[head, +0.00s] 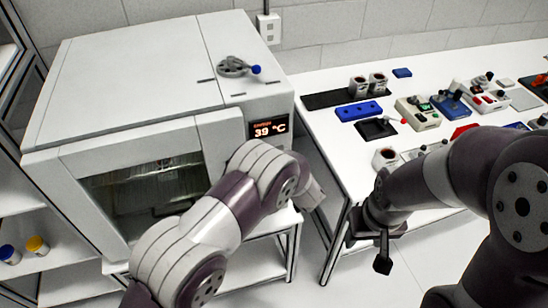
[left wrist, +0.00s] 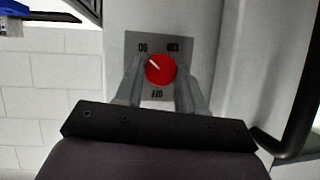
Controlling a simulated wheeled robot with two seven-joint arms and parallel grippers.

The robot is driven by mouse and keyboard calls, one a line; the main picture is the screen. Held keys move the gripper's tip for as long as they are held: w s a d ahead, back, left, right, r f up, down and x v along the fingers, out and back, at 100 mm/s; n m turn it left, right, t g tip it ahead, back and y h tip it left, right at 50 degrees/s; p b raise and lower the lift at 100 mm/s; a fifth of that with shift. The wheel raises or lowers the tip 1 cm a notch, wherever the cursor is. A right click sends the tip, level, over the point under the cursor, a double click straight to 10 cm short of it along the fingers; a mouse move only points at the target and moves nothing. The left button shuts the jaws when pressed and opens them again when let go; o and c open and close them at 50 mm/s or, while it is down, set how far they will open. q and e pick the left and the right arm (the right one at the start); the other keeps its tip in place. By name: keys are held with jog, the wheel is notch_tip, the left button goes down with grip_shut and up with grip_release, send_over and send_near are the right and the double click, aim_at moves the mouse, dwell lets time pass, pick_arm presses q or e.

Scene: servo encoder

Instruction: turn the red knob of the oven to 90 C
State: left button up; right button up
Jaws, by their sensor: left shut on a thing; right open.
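The oven (head: 130,80) is a large white box at the left in the head view. Its display (head: 268,129) reads 39 °C. The red knob (left wrist: 160,69) shows in the left wrist view on a grey plate (left wrist: 186,40) with printed marks around it. A white line on the knob points to the upper left. My left gripper (left wrist: 160,80) has one finger on each side of the knob and is shut on it. In the head view my left arm hides the knob. My right gripper (head: 378,250) is open and empty, in front of the table.
A white table (head: 330,150) at the right holds cups (head: 368,84), a blue block (head: 359,111) and several small devices with knobs and switches. A grey part with a blue tip (head: 240,68) lies on the oven top. Shelves with small bottles (head: 37,244) stand at the left.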

pick_arm(q)
jog(key=shift+d+m+y+p, duration=0.1)
jog(key=shift+m+y+p, duration=0.25)
jog(key=shift+m+y, duration=0.25)
pick_arm(e)
jog(key=shift+r, duration=0.5)
pick_arm(q)
jog(key=o, duration=1)
jog(key=shift+o, duration=0.2)
pick_arm(e)
jog(key=shift+r, duration=0.1)
